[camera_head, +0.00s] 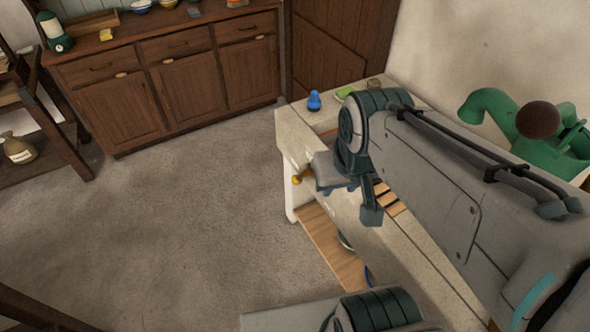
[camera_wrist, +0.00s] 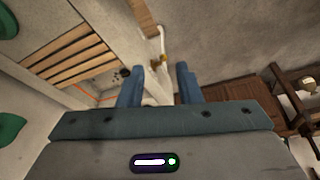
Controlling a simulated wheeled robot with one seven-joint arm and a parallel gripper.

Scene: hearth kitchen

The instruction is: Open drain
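My gripper (camera_wrist: 160,86) is open in the wrist view, with a clear gap between its two blue fingers and nothing held. A small brass-coloured fitting (camera_wrist: 163,59) on a white pipe (camera_wrist: 160,38) shows just beyond the fingertips, apart from them. A small dark round spot (camera_wrist: 125,73), perhaps the drain hole, lies just left of the left finger. In the head view, an orange-brass piece (camera_head: 301,178) shows at the counter's front side, left of my gripper (camera_head: 370,205). My arm hides much of the sink area there.
The pale counter (camera_head: 294,130) carries a blue bottle (camera_head: 314,101) and a green item (camera_head: 345,92). A green pump (camera_head: 490,105) with a brown ball stands at the right. Wooden slats (camera_wrist: 75,58) lie beside the spot. The floor (camera_head: 200,230) is clear; a brown cabinet (camera_head: 190,90) stands behind.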

